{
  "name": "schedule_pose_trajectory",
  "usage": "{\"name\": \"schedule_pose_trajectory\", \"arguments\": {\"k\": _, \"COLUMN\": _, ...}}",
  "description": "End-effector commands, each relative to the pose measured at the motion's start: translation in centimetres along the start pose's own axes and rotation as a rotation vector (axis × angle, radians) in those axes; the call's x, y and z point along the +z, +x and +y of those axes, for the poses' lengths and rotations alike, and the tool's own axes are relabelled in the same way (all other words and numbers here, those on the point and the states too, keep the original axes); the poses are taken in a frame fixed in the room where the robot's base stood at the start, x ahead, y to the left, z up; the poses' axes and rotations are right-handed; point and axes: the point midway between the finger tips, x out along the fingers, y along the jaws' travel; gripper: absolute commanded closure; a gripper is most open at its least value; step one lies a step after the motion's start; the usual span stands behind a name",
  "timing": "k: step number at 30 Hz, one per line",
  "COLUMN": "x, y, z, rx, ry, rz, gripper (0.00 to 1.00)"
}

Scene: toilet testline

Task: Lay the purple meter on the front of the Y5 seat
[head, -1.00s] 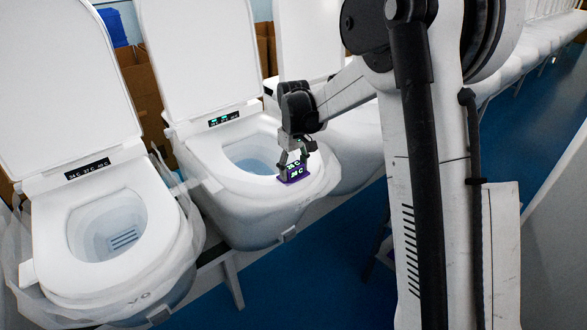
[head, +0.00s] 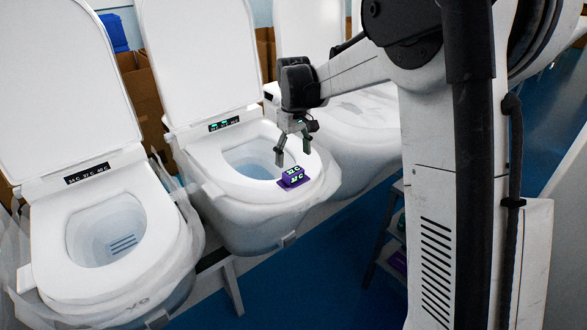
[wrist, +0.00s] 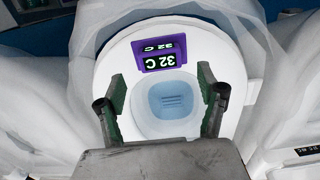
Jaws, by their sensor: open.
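The purple meter (head: 291,178) lies on the front right part of the middle toilet's white seat (head: 240,184), its green digits lit. No Y5 mark is readable there. In the wrist view the meter (wrist: 158,62) lies on the seat rim beside the bowl opening, reading 32 C. My gripper (head: 293,152) is open and empty, above the seat and apart from the meter. In the wrist view its two fingers (wrist: 162,90) stand wide apart over the bowl, with the meter beyond them.
A second toilet (head: 110,235) with plastic film around it stands at the left, and another (head: 350,120) at the right behind my arm. The middle toilet's lid (head: 200,60) stands raised behind the seat. A small shelf stand (head: 390,245) is on the blue floor.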

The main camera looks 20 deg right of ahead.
Motion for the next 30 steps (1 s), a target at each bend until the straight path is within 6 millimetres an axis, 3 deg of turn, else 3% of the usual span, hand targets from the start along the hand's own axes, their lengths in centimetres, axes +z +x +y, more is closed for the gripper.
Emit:
{"name": "schedule_pose_trajectory", "arguments": {"k": 6, "x": 0.0, "y": -3.5, "z": 0.0, "rx": 0.0, "ry": 0.0, "rz": 0.0, "gripper": 0.29}}
{"name": "schedule_pose_trajectory", "arguments": {"k": 14, "x": 0.6, "y": -5.5, "z": -0.2, "rx": 0.004, "ry": 0.006, "rz": 0.009, "gripper": 0.29}}
{"name": "schedule_pose_trajectory", "arguments": {"k": 20, "x": 3.9, "y": -7.9, "z": -1.7, "rx": 0.028, "ry": 0.05, "rz": 0.068, "gripper": 0.29}}
{"name": "schedule_pose_trajectory", "arguments": {"k": 30, "x": 11.8, "y": -11.3, "z": -5.3, "rx": 0.076, "ry": 0.153, "rz": 0.214, "gripper": 0.29}}
